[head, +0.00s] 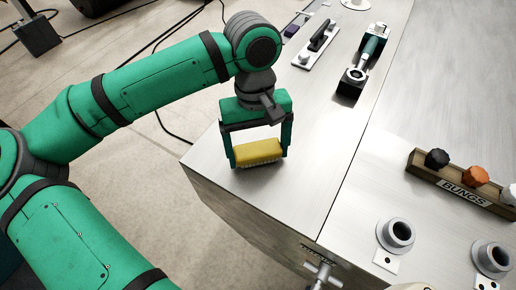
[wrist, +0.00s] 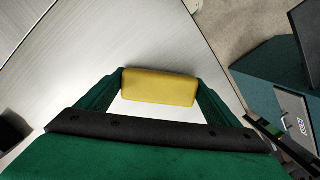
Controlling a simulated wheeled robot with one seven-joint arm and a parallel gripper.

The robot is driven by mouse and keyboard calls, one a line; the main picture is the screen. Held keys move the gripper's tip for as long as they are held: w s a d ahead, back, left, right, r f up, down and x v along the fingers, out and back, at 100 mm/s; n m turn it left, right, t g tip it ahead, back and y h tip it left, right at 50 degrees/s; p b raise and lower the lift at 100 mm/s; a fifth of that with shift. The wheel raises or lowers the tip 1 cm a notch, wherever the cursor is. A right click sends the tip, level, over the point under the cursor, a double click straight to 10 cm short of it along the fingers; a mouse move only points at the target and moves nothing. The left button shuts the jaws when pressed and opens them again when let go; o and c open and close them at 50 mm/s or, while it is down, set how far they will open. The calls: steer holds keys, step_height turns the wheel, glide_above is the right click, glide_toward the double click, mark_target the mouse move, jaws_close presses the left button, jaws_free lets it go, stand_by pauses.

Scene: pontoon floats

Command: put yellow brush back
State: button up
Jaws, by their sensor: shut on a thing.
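The yellow brush (head: 258,152) is a yellow block with pale bristles along its lower edge. My gripper (head: 258,158) is shut on it, with one finger at each end of the block. The brush is at or just above the metal top near its left corner; I cannot tell whether the bristles touch. In the wrist view the yellow brush (wrist: 160,87) sits level between the two fingertips of my gripper (wrist: 160,88), with the metal surface behind it.
A wooden rack (head: 460,184) labelled BUNGS holds black, orange and white knobs at the right. Round metal fittings (head: 395,235) stand in front of it. A black-handled tool (head: 319,40) and a green tool (head: 366,58) lie at the back. The metal top (head: 310,140) between is clear.

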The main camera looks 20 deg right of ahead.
mark_target(256, 143)
steer(key=shift+f, duration=0.2)
steer(key=o, duration=0.9)
step_height(256, 143, up, 12)
steer(key=w, duration=0.1)
steer(key=shift+w+r, duration=0.15)
steer(key=shift+w, duration=0.25)
steer(key=shift+d, duration=0.1)
